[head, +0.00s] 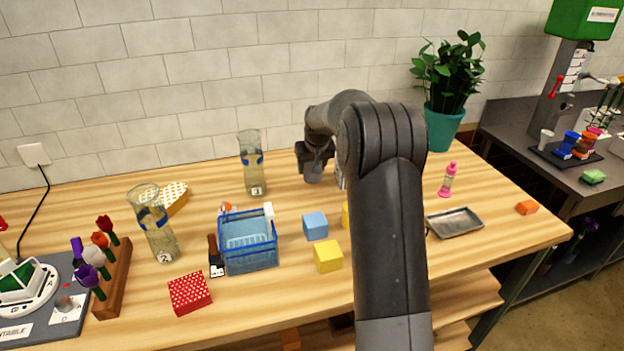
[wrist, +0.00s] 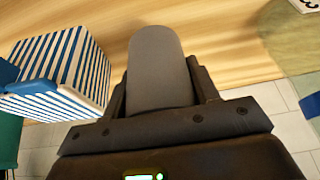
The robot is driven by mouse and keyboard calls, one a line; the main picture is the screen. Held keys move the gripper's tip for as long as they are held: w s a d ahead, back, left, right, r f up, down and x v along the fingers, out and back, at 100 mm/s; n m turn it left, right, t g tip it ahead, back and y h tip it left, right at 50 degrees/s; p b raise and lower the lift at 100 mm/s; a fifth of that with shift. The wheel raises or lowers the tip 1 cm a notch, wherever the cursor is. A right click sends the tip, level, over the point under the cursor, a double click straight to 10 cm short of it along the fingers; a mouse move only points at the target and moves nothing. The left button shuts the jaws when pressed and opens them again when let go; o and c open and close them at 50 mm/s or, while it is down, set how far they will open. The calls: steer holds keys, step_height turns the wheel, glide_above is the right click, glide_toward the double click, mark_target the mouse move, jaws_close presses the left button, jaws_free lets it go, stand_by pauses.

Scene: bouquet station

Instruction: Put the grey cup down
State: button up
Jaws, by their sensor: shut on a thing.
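The grey cup (wrist: 158,60) is between the fingers of my gripper (wrist: 160,88) in the wrist view, with wooden table behind it. In the head view my gripper (head: 315,158) is at the back middle of the table (head: 285,200), and the cup (head: 314,174) shows just below the fingers. The cup looks roughly upright there. I cannot tell whether its base touches the table.
A blue-and-white striped box (wrist: 62,75) stands close beside the cup; my arm mostly hides it in the head view. A glass vase (head: 252,165) stands to the left. A blue block (head: 315,226) and yellow block (head: 328,257) lie in front.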

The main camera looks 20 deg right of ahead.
mark_target(312, 178)
steer(key=shift+f, duration=2.2)
steer(key=shift+f, duration=0.2)
steer(key=o, duration=1)
steer(key=shift+o, duration=0.2)
